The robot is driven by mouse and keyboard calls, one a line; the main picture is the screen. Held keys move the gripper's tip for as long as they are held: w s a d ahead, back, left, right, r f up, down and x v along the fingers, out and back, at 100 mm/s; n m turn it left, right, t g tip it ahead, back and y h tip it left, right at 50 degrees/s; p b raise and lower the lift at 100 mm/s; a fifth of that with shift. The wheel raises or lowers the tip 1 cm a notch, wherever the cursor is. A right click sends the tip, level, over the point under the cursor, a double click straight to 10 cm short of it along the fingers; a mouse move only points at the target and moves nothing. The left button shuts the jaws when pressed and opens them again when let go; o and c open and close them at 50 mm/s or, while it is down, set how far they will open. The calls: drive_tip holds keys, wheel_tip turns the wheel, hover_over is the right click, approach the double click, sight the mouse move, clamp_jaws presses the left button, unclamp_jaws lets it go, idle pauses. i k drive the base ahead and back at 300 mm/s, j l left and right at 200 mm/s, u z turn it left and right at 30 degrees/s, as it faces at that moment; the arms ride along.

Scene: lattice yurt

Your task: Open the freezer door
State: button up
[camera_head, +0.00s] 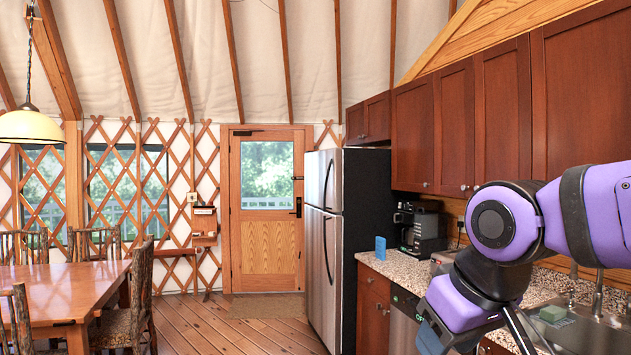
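The refrigerator stands ahead, right of the wooden door, with a steel front and a dark side (367,240). Its front has a shorter upper door (318,178), which looks like the freezer door, and a taller lower door (318,265). Both doors look shut. The upper door has a dark curved handle (327,184), and the lower door has a longer one (327,250). My purple and black arm (505,225) is in the right foreground, well apart from the refrigerator. My gripper end is at the bottom edge, largely cut off, so its fingers cannot be made out.
A counter (400,267) with a coffee maker (424,230) and a blue object (380,247) runs along the right, below brown cabinets (412,135). A wooden table (75,290) and chairs (135,310) stand at left. The plank floor (240,335) between is clear, with a mat (267,305) by the door.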

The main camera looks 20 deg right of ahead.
sight(325, 168)
drive_tip(key=i+z, duration=0.25)
drive_tip(key=i+l, duration=0.15)
drive_tip(key=i, duration=4.75)
drive_tip(key=j+u, duration=0.05)
drive_tip(key=j, duration=0.1)
